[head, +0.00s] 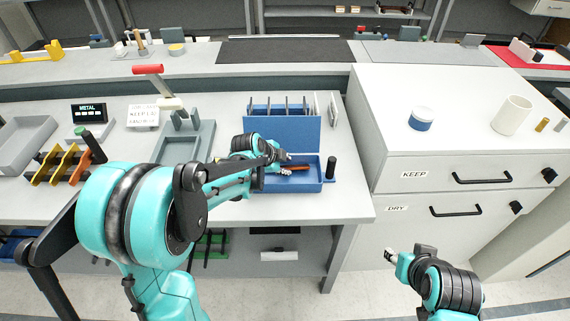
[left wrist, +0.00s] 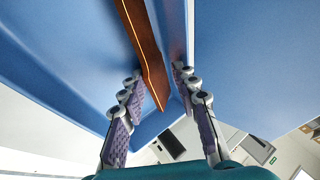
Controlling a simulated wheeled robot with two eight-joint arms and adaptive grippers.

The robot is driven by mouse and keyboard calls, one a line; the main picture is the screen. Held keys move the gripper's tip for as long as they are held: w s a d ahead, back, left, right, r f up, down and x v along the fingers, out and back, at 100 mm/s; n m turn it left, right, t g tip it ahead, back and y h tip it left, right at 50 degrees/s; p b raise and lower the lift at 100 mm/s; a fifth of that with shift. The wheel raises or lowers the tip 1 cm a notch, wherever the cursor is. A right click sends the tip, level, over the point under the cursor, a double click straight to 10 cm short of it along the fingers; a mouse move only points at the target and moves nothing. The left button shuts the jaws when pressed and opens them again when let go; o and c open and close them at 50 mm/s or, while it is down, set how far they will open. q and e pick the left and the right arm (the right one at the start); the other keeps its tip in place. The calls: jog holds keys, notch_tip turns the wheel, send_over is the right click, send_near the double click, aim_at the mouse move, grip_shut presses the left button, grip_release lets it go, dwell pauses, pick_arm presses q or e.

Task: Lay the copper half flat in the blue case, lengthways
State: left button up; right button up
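The blue case (head: 308,184) is an open shallow tray on the bench, and its blue walls fill much of the left wrist view (left wrist: 60,75). The copper half (head: 296,168) is a narrow reddish-brown strip inside the case's outline. In the left wrist view the copper half (left wrist: 148,65) shows a bright line along its length and runs between my fingers. My left gripper (head: 284,158) is over the case; its fingertips (left wrist: 158,76) are apart, with gaps beside the strip. I cannot tell whether the strip lies fully flat. My right gripper (head: 389,256) is low at right, away from the bench; its opening is unclear.
A blue rack (head: 283,131) with upright grey dividers stands right behind the case. A black post (head: 331,167) stands at the case's right end. A grey fixture (head: 184,142) and a red-handled lever (head: 148,70) are to the left. White drawers (head: 455,150) stand at right.

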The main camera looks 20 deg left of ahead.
pick_arm(q)
jog(key=s+a+r+p, duration=0.1)
jog(key=s+r+p, duration=0.2)
jog(key=r, duration=0.6)
jog(key=s+a+r+p, duration=0.1)
jog(key=s+r+p, duration=0.3)
jog(key=r, duration=0.6)
jog(key=shift+a+r+p, duration=0.25)
jog(key=shift+a+p, duration=0.15)
jog(key=shift+p, duration=0.5)
jog(key=s+d+f+n+y, duration=0.1)
jog(key=s+f+n, duration=0.1)
jog(key=s+n, duration=0.6)
jog(key=s+d+f+n+y, duration=0.1)
jog(key=s+f+n, duration=0.2)
jog(key=s+n, duration=0.5)
jog(key=s+b, duration=0.1)
jog(key=s, duration=0.2)
jog(key=shift+s+y, duration=0.4)
jog(key=shift+f, duration=0.1)
